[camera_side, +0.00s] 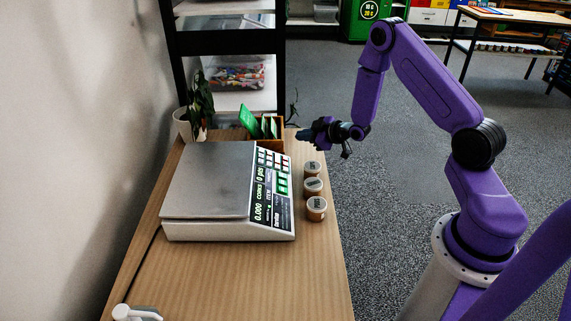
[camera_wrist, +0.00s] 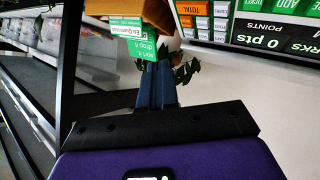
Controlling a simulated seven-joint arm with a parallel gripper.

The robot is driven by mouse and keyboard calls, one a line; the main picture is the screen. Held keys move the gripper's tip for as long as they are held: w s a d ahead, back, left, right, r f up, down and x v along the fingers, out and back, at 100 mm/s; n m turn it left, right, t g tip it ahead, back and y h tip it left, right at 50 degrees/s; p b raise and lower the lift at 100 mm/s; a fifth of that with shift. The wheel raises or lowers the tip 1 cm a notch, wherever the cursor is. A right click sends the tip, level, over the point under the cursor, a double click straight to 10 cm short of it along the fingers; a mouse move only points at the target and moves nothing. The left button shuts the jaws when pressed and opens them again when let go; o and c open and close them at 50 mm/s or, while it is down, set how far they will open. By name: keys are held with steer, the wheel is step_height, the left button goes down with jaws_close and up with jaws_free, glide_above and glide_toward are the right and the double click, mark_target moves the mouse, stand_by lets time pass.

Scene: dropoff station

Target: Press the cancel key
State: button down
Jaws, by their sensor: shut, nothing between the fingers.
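The scale (camera_side: 205,185) stands on the wooden table in the side view, with a dark panel of displays and keys along its right edge. Its keypad (camera_side: 275,170) has white, red-marked and green keys. In the wrist view part of the panel (camera_wrist: 270,30) shows at the upper right, with orange, white and green keys and a "0 pts" display. I cannot read which key is cancel. My gripper (camera_side: 303,135) is beyond the panel's far end, apart from the keys. In the wrist view its fingers (camera_wrist: 158,72) are together and empty, pointing past the panel's left side.
Several lidded jars (camera_side: 313,187) line the table's right side. A potted plant (camera_side: 198,108) is at the back left. The near table is mostly clear, with a white object (camera_side: 136,313) at its corner.

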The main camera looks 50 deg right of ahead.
steer(key=shift+a+f, duration=0.1)
steer(key=shift+f, duration=0.05)
steer(key=shift+w+a+f, duration=0.4)
steer(key=shift+f, duration=0.9)
steer(key=shift+w+a+f, duration=0.4)
steer(key=shift+w+f, duration=0.05)
steer(key=shift+f, duration=0.85)
steer(key=shift+w+a+f, duration=0.4)
steer(key=shift+f, duration=0.9)
steer(key=shift+w+a+f, duration=0.1)
steer(key=shift+f, duration=0.25)
steer(key=shift+w+a+f, duration=0.1)
steer(key=shift+f, duration=0.25)
steer(key=shift+s+d+r, duration=0.2)
steer(key=shift+r, duration=0.5)
steer(key=shift+s+d+r, duration=0.25)
steer(key=shift+r, duration=0.5)
steer(key=shift+s+d+r, duration=0.25)
steer(key=shift+r, duration=0.55)
steer(key=shift+s+d+r, duration=0.25)
steer(key=shift+r, duration=0.5)
